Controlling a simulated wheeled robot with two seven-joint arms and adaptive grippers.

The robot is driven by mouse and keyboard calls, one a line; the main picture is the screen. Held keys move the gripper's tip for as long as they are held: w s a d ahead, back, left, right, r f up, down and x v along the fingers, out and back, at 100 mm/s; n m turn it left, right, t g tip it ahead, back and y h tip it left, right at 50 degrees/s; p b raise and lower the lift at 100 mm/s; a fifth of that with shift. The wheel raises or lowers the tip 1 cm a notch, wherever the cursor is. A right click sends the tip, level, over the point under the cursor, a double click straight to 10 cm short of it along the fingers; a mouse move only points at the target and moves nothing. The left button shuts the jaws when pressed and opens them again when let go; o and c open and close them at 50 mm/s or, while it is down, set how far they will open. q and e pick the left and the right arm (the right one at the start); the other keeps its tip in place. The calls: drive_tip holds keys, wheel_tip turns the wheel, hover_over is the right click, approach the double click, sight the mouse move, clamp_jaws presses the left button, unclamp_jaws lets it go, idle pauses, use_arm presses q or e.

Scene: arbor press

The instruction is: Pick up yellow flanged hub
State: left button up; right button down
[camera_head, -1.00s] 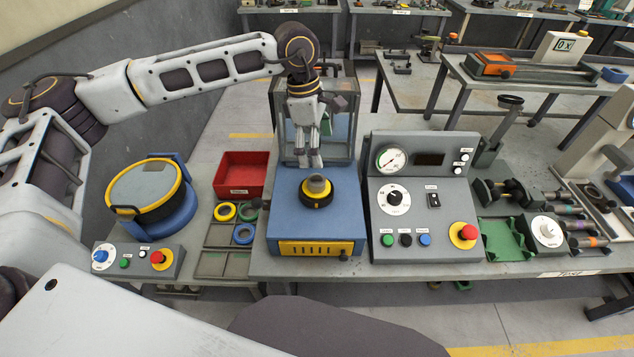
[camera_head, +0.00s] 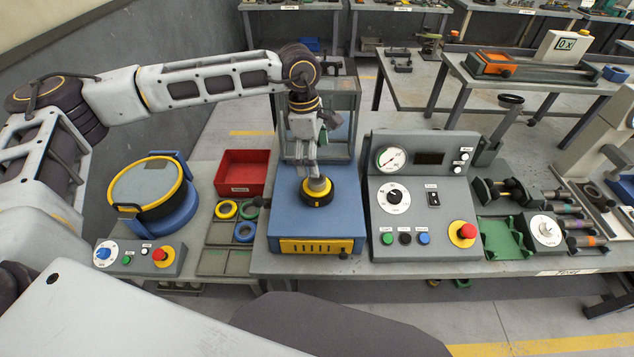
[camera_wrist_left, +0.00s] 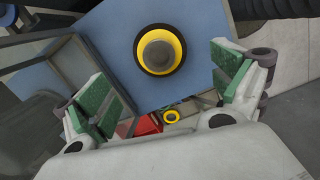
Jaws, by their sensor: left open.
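The yellow flanged hub (camera_wrist_left: 163,50) shows in the left wrist view as a yellow ring around a grey round centre, with a black ring outside it. In the head view the hub (camera_head: 317,190) sits on the blue press unit (camera_head: 285,222), partly hidden by my left fingers. My left gripper (camera_head: 315,175) points down at the hub from above and behind. In the left wrist view the green-padded fingers of my left gripper (camera_wrist_left: 165,85) are wide apart, with nothing between them. Contact with the hub cannot be told. My right gripper is not in view.
A clear-walled frame (camera_head: 335,120) stands behind the hub. A control panel (camera_head: 420,200) stands close on the right. On the left are a red bin (camera_head: 240,172), a tray with yellow (camera_head: 225,210) and blue (camera_head: 244,232) rings, and a round yellow-rimmed unit (camera_head: 148,188).

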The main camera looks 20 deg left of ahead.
sight(317, 180)
use_arm(q)
drive_tip(key=shift+d+f+p, duration=0.15)
drive_tip(key=shift+f, duration=0.9)
drive_tip(key=shift+d+f+p, duration=0.1)
drive_tip(key=shift+f+p, duration=0.05)
drive_tip(key=shift+f, duration=0.9)
drive_tip(key=shift+f, duration=0.15)
drive_tip(key=shift+w+f+p, duration=0.15)
drive_tip(key=shift+f+p, duration=0.75)
drive_tip(key=shift+f, duration=0.4)
drive_tip(key=shift+d+f, duration=0.2)
drive_tip(key=shift+f, duration=0.95)
drive_tip(key=c, duration=1.4)
